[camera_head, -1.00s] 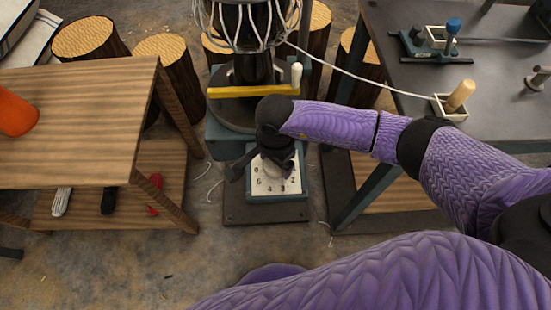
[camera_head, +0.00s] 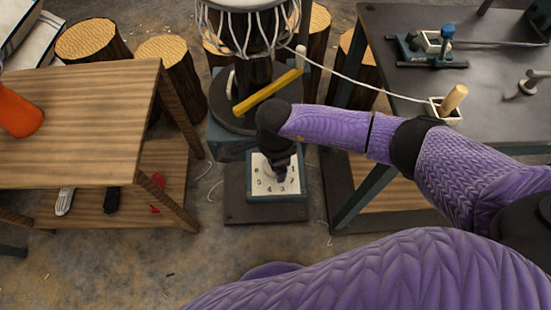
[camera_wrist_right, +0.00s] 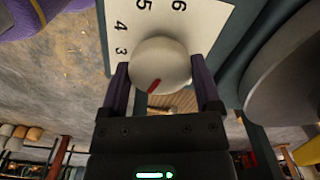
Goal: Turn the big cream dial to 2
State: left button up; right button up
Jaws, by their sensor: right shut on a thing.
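The big cream dial (camera_wrist_right: 165,60) is round with a red mark on its face, on a white number plate (camera_head: 294,187) on a blue-grey box. My right gripper (camera_wrist_right: 161,82) is shut on the dial, one finger on each side. In the right wrist view, 3, 4, 5 and 6 show on the plate, and the red mark points down and slightly left. The finger and dial hide the numbers near the mark, so I cannot tell which number it points at. In the head view, my right gripper (camera_head: 277,168) covers most of the dial. My left gripper is not in view.
A drum (camera_head: 247,30) with white cords stands on a round dark turntable behind the dial, with a yellow bar (camera_head: 267,92) across it. A wooden table (camera_head: 80,110) stands left. A dark workbench (camera_head: 400,65) with fittings stands right. Log stools (camera_head: 85,40) stand behind.

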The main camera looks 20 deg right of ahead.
jog(key=shift+m+p, duration=0.3)
jog(key=shift+m, duration=0.6)
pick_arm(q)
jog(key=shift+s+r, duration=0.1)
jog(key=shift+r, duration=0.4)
pick_arm(e)
jog(key=shift+m, duration=0.3)
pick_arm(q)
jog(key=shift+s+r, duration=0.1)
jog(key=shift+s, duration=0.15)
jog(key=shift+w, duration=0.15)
pick_arm(e)
jog(key=o, duration=1)
jog(key=shift+o, duration=0.3)
notch_tip(320, 180, up, 9)
jog(key=p, duration=0.5)
jog(key=shift+r, duration=0.2)
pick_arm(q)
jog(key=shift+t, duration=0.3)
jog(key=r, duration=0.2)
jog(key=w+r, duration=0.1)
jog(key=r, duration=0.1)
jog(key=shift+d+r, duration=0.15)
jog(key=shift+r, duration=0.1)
pick_arm(e)
jog(key=shift+r, duration=0.3)
